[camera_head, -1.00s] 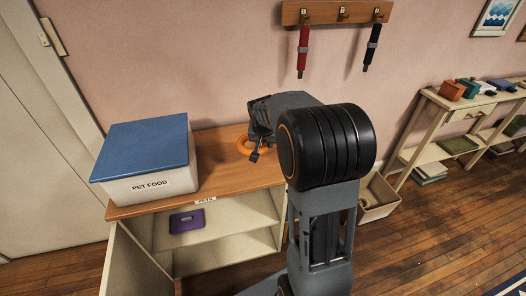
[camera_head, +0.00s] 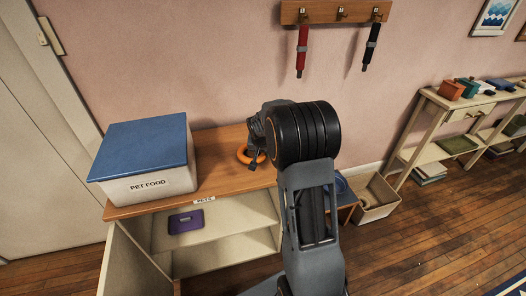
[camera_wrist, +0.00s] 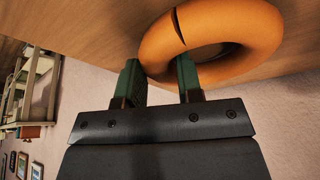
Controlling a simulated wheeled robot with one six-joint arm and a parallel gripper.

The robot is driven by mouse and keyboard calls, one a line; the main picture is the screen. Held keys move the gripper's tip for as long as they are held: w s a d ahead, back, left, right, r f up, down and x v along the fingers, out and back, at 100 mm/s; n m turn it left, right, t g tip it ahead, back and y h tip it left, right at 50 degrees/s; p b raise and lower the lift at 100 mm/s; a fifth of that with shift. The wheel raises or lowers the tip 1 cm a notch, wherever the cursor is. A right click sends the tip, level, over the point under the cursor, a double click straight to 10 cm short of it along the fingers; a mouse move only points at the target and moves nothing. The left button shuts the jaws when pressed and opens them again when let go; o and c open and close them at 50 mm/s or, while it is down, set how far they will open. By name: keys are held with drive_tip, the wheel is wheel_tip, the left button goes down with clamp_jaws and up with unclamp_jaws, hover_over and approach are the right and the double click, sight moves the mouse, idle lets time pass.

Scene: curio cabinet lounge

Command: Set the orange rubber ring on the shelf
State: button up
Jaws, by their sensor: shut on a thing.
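The orange rubber ring (camera_head: 243,156) is at the top of the wooden cabinet, near the wall; I cannot tell whether it rests on the top or hangs just above it. My gripper (camera_head: 254,161) is shut on it. In the wrist view, the two green fingertips (camera_wrist: 160,80) sit either side of the tube of the ring (camera_wrist: 255,20), which has a dark slit. Below the top, the open cabinet has a pale shelf (camera_head: 235,222) with a purple flat item (camera_head: 186,221) at its left; the right part of the shelf looks bare.
A blue-lidded PET FOOD box (camera_head: 140,165) fills the cabinet top's left side. The cabinet door (camera_head: 130,262) stands open at the left. A beige bin (camera_head: 377,203) is on the floor at right, beside a partly hidden blue thing (camera_head: 343,186). Leashes hang above.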

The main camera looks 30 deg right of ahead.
drive_tip(key=o, duration=0.6)
drive_tip(key=shift+c, duration=0.2)
drive_tip(key=o, duration=0.4)
